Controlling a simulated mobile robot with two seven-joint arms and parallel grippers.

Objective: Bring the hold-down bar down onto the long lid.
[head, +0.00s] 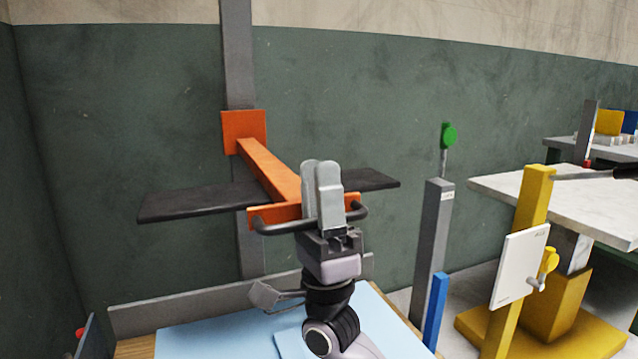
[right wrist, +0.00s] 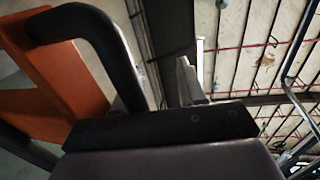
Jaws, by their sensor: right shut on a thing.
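The hold-down bar is an orange arm (head: 268,170) on a grey upright post (head: 238,60), with a long dark crosspiece (head: 195,203) under it. It stands raised, well above the light blue surface. A dark handle (head: 275,227) runs across its front end. My right gripper (head: 322,190) is shut on this handle, its fingers pointing up. In the right wrist view the black handle (right wrist: 105,40) and orange arm (right wrist: 60,85) show close up. A light blue flat piece (head: 215,335) lies below; I cannot tell whether it is the long lid. My left gripper is out of view.
A low grey rail (head: 180,303) runs behind the light blue piece. To the right stand a grey post with a green knob (head: 449,135), a short blue post (head: 435,310) and a yellow stand with a white plate (head: 519,265). A pale table (head: 590,205) is farther right.

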